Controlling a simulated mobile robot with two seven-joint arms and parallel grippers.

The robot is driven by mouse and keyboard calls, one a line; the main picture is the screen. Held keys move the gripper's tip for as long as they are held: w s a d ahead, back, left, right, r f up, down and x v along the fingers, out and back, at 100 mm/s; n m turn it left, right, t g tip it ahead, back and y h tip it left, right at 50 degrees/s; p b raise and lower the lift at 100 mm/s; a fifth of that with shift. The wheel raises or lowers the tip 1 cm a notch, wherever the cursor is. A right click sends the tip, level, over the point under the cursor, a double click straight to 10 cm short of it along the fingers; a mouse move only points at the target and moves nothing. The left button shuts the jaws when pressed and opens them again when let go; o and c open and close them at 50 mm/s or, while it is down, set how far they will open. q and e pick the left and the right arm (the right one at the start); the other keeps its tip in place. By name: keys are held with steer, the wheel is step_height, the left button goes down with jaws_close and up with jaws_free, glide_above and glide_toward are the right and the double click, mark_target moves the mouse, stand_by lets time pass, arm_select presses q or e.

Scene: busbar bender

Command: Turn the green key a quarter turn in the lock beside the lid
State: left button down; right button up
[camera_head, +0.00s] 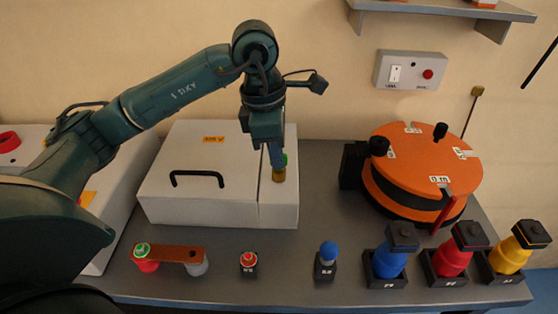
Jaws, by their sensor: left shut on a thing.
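Beside the lid, on the narrow right strip of the box top, sits a brass-coloured lock (279,175). The green key (284,160) shows just above the lock, mostly hidden by my gripper. My left gripper (277,160) points down over the lock and is shut on the green key. How far the key is turned cannot be told. My right gripper is not in view.
An orange-topped round bender (415,160) stands right of the box. Along the bench front are a brown bar (180,254) on posts, a red button (248,262), a blue knob (327,258), and blue, red and yellow tools in holders. A wall switch box (410,70) hangs behind.

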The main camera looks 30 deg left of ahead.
arm_select(q)
steer(key=shift+f+m+b, duration=0.2)
steer(key=shift+m+b, duration=0.3)
steer(key=shift+m, duration=0.2)
steer(key=m+b, duration=0.1)
steer(key=m, duration=0.1)
steer(key=shift+w+m+g, duration=0.1)
steer(key=shift+m+g, duration=0.2)
steer(key=shift+m, duration=0.1)
steer(key=shift+r+m, duration=0.15)
steer(key=shift+m, duration=0.65)
